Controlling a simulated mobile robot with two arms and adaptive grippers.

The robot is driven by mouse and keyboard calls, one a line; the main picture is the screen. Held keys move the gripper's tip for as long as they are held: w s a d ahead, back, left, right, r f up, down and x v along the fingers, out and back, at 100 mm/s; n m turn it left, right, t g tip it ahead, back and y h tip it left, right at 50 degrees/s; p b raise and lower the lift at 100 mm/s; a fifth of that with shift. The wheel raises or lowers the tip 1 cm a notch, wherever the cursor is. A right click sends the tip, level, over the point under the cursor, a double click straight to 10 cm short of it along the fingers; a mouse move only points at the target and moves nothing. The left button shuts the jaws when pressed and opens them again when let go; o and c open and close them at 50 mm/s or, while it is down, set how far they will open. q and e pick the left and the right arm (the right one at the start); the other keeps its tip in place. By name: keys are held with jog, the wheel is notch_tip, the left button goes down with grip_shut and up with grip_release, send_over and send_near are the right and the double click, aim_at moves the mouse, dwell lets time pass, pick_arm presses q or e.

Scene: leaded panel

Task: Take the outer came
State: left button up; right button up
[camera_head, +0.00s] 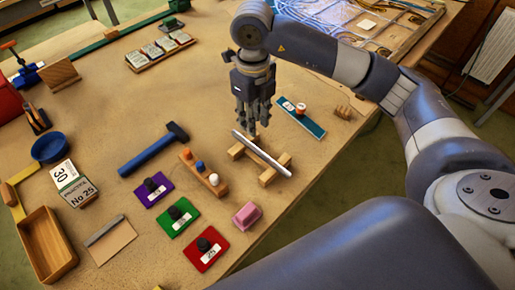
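A straight silver-grey strip, which looks like the outer came (262,153), lies slantwise across a small wooden stand (268,174) near the table's right edge. My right gripper (254,121) comes in from the top and points down, just above and behind the strip's upper left end. Its fingers look spread, with nothing seen between them. It seems apart from the strip, though the exact gap is hard to judge. My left gripper is out of the picture.
A blue hammer (148,152) and a wooden block with knobs (203,174) lie left of the stand. Purple, green and red (206,249) plates and a pink block (247,215) lie nearer. A teal strip (301,118) lies behind right. A leaded panel (371,22) is at the back.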

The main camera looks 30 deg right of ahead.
jog(key=p, duration=0.1)
send_over(256, 149)
notch_tip(256, 149, down, 5)
jog(key=shift+a+r, duration=0.1)
jog(key=shift+r, duration=0.1)
notch_tip(256, 149, down, 5)
jog(key=p, duration=0.2)
jog(key=shift+s+r+p, duration=0.1)
jog(key=shift+r+p, duration=0.05)
jog(key=shift+p, duration=0.25)
jog(key=shift+f, duration=0.4)
jog(key=shift+c, duration=0.6)
grip_shut()
